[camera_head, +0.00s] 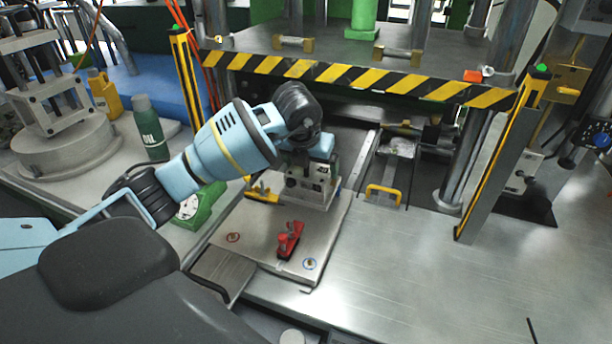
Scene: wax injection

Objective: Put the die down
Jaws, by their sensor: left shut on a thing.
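My left arm reaches in from the left, and its wrist bends down over a flat metal plate (262,226). My left gripper (312,172) is at the far part of this plate, shut on the die (306,195), a grey metal block with a yellow handle at its left. The wrist and gripper body hide much of the grip. I cannot tell whether the die touches the plate or is just above it. My right gripper is not in view.
A red clamp-like part (290,240) stands on the near part of the plate. The press, with a striped front edge (350,76), rises behind. A yellow handle (384,194) lies right of the die. A green bottle (150,128) stands left. The steel table (420,260) is clear at right.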

